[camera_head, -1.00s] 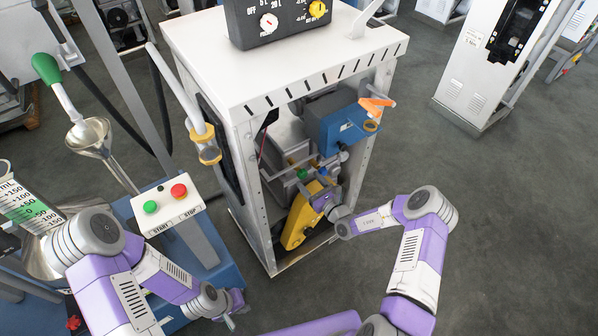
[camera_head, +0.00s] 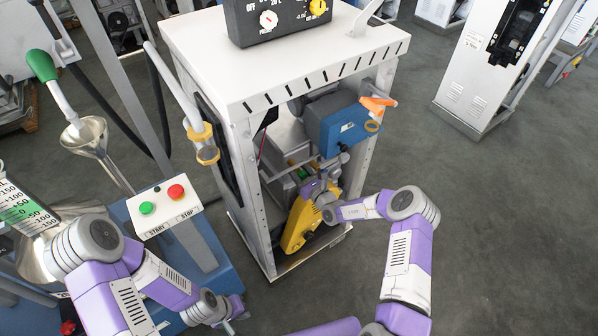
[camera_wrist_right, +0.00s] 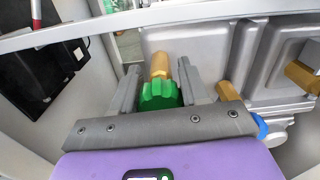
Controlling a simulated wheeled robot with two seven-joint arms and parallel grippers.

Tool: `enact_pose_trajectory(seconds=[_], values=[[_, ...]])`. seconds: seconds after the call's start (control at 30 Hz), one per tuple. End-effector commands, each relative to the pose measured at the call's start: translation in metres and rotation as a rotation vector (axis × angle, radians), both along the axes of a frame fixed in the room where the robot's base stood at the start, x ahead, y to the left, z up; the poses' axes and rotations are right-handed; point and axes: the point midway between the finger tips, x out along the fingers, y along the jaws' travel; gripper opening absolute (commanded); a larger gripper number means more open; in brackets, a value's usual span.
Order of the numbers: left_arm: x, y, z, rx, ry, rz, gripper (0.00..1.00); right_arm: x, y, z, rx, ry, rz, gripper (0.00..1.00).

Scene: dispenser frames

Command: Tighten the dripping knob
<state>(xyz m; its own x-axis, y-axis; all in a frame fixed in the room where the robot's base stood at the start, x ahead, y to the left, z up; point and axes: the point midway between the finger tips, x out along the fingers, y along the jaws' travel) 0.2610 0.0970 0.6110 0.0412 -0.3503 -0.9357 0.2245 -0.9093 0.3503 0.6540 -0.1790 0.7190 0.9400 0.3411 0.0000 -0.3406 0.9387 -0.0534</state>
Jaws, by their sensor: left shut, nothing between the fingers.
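A green ridged knob (camera_wrist_right: 160,95) on a brass stem (camera_wrist_right: 160,65) shows in the right wrist view, on the grey metal housing (camera_wrist_right: 210,60) inside the cabinet. My right gripper (camera_wrist_right: 159,88) has one finger on each side of the knob. I cannot tell whether the fingers touch it. In the head view my right gripper (camera_head: 304,177) is inside the open cabinet front, mostly hidden by its own hand. I see no drip. My left gripper (camera_head: 231,324) is shut and empty at the bottom, by the blue base.
The white cabinet (camera_head: 285,70) frames the opening, with a yellow part (camera_head: 300,222) and a blue box (camera_head: 342,125) inside. More brass fittings (camera_wrist_right: 301,75) lie right of the knob. A button panel (camera_head: 165,208) stands left.

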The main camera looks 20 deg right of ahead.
Motion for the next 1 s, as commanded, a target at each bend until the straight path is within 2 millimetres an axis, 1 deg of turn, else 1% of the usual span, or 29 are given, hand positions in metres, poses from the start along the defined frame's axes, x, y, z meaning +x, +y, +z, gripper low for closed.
enact_pose_trajectory(seconds=[0.03,0.1,0.2,0.37,0.6,0.7,0.93,0.97,1.0], values=[[0.0,0.0,0.0,0.0,0.0,0.0,0.0,0.0,0.0,0.0,0.0,0.0,0.0,0.36],[0.0,0.0,0.0,0.0,0.0,0.0,0.0,0.0,0.0,0.0,0.0,0.0,0.0,0.25],[0.0,0.0,0.0,0.0,0.0,0.0,0.0,0.0,0.0,0.0,0.0,-0.001,0.0,0.12],[0.0,0.0,0.001,0.0,0.0,0.0,0.0,0.0,0.0,0.001,0.004,-0.001,0.0,0.12],[0.0,0.0,0.016,0.0,0.0,0.0,0.0,0.0,-0.001,0.004,0.129,0.044,-0.001,0.11],[0.0,0.0,0.017,0.0,0.0,0.0,0.0,0.001,-0.001,0.003,0.155,0.051,0.0,0.11],[0.0,0.0,0.015,0.0,0.0,0.0,0.0,0.001,-0.001,0.003,0.156,0.048,0.0,0.11],[0.0,0.0,0.015,0.0,0.0,0.0,0.0,0.001,-0.001,0.003,0.156,0.048,0.0,0.44],[0.0,0.0,0.015,0.0,0.0,0.0,0.0,0.001,-0.001,0.003,0.156,0.048,0.0,0.51]])
